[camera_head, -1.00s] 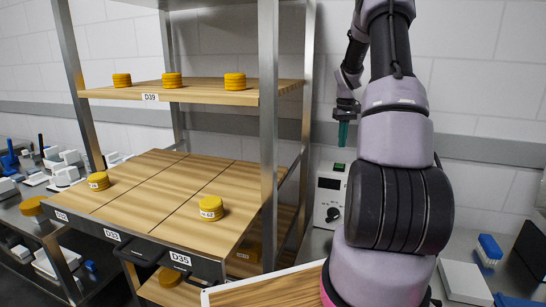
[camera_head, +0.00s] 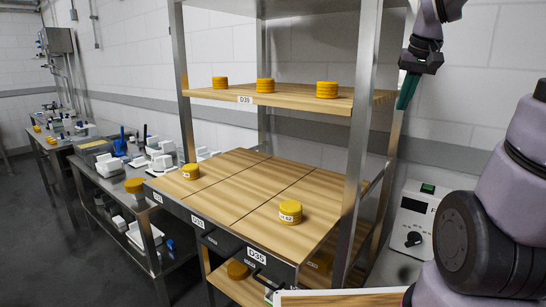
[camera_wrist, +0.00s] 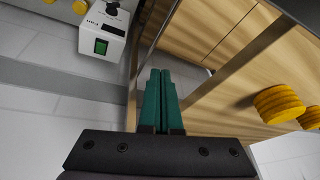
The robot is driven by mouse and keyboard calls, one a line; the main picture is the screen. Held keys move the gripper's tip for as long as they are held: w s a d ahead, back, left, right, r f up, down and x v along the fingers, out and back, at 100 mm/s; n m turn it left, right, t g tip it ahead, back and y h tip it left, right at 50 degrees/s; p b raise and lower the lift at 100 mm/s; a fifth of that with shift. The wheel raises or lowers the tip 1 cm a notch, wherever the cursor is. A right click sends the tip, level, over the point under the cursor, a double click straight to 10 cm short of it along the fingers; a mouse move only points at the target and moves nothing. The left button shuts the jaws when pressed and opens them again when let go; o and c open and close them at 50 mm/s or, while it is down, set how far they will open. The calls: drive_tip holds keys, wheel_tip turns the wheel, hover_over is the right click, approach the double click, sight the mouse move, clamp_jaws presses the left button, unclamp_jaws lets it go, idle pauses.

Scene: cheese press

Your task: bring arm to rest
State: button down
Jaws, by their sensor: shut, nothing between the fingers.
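My gripper (camera_head: 408,91) has green fingers and hangs pointing down at the upper right of the head view, just right of the shelf rack's right post. In the wrist view its fingers (camera_wrist: 161,90) lie together with nothing between them. My arm fills the right side of the head view.
A metal rack holds a wooden shelf (camera_head: 290,98) with three yellow cheese stacks. Below it is a pulled-out wooden board (camera_head: 232,187) with two yellow cheeses. A white device with a dial (camera_head: 411,229) stands right of the rack. Cluttered benches (camera_head: 62,142) run along the left.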

drive_tip(key=s+a+t+y, duration=0.1)
drive_tip(key=s+a, duration=0.3)
drive_tip(key=s, duration=0.3)
drive_tip(key=s+a+r+m+t, duration=0.1)
drive_tip(key=s+a, duration=0.3)
drive_tip(key=s, duration=0.3)
drive_tip(key=shift+s+a+r+t+y, duration=0.15)
drive_tip(key=shift+r+t+y, duration=0.1)
drive_tip(key=shift+t+y, duration=0.15)
